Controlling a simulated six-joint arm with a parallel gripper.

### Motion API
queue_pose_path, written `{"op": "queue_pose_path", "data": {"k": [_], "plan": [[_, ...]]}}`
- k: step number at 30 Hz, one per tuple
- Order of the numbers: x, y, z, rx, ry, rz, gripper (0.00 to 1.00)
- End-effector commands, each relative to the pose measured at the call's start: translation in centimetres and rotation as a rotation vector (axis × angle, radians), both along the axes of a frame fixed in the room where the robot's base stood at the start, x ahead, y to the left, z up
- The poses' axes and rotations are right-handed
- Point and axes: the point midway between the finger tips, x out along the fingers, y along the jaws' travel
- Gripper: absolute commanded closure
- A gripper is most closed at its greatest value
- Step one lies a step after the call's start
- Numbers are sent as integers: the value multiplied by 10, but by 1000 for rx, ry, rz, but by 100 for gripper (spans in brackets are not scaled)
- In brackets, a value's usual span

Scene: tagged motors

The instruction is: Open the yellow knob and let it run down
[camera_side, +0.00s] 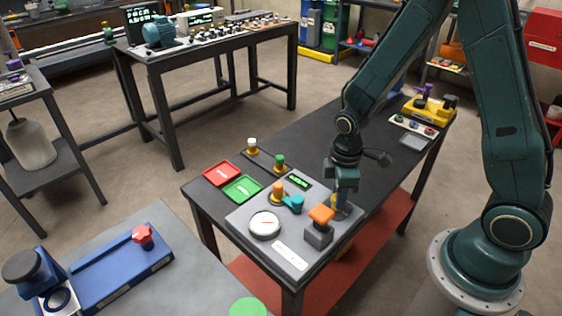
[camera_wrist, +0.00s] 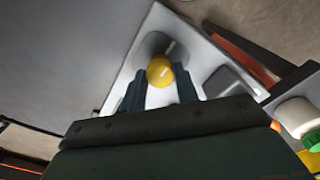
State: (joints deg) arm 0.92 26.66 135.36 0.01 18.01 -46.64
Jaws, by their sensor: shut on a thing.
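The yellow knob (camera_wrist: 160,71) is round and has a pale mark line on its face. In the wrist view it sits between the two dark fingers of my gripper (camera_wrist: 160,82), which are shut on it. It is on a light grey panel. In the side view my gripper (camera_side: 341,203) points down at the right part of the grey panel (camera_side: 245,222) on the black bench. There I cannot make out the knob clearly; the gripper hides it.
The panel also carries a white round gauge (camera_side: 265,225), a teal handle (camera_side: 296,203), an orange-topped grey block (camera_side: 320,214) close to my gripper, and a green display (camera_side: 299,181). Red (camera_side: 222,173) and green (camera_side: 243,188) trays lie left of it.

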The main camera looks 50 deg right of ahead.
Motion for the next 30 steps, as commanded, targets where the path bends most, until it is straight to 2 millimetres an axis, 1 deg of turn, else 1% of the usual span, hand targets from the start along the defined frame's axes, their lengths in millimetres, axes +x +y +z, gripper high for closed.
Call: {"op": "queue_pose_path", "data": {"k": [10,11,13,14,24,30], "plan": [[1,0,1,1,-4,5,92],[1,0,1,1,-4,5,64],[1,0,1,1,-4,4,50],[1,0,1,1,-4,4,48],[0,0,1,0,-1,3,48],[1,0,8,0,-3,2,48]]}}
